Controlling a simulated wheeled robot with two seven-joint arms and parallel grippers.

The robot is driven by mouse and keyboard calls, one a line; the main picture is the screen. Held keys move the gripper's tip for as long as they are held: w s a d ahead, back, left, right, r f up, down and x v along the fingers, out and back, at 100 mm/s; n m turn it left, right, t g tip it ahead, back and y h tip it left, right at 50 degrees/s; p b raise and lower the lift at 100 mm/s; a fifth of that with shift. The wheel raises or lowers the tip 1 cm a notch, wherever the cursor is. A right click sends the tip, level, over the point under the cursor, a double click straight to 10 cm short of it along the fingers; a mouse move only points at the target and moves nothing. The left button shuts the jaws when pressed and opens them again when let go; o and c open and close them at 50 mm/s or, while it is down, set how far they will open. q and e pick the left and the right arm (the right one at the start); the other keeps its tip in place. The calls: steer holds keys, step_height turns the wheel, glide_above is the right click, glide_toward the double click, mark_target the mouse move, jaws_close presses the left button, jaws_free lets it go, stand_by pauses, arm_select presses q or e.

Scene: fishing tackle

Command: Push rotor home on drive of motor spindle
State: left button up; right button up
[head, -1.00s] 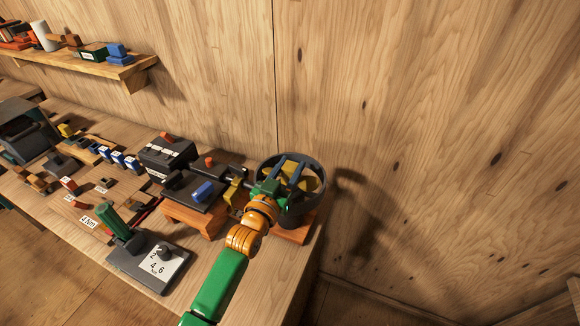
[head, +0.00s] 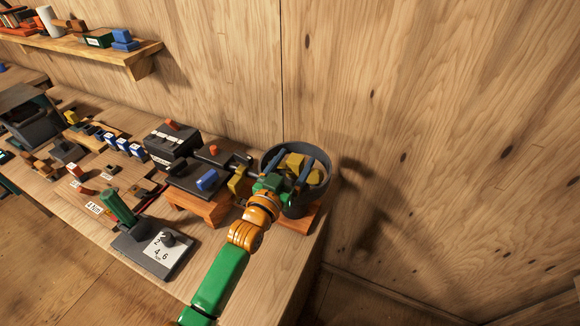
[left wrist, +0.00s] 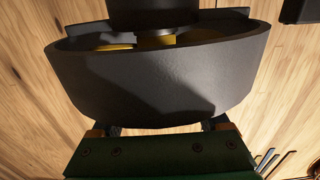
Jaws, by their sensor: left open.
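The yellow rotor (head: 294,164) sits inside a dark round housing (head: 324,178) at the right end of the bench. My left gripper (head: 292,167) is open, with its two blue-grey fingers apart over the housing and yellow rotor parts showing between them. I cannot tell whether the fingers touch the rotor. In the left wrist view the dark housing wall (left wrist: 165,85) fills the middle, with a strip of yellow rotor (left wrist: 195,36) above its rim. A dark cylinder (left wrist: 155,12) shows above the rotor. The spindle drive is hidden, so the rotor's seating cannot be seen. My right gripper is not in view.
The housing stands on an orange wooden base (head: 297,225) near the bench's right edge. To its left are a dark plate with a blue block (head: 207,180) and a black box (head: 172,144). A numbered grey plate with a green handle (head: 118,207) lies nearer. The wooden wall is close behind.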

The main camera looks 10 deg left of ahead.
mark_target(293, 164)
arm_select(q)
steer(key=s, duration=0.3)
steer(key=s+a, duration=0.1)
steer(key=s, duration=0.2)
steer(key=shift+a+b, duration=0.15)
steer(key=shift+b, duration=0.15)
steer(key=shift+w, duration=0.1)
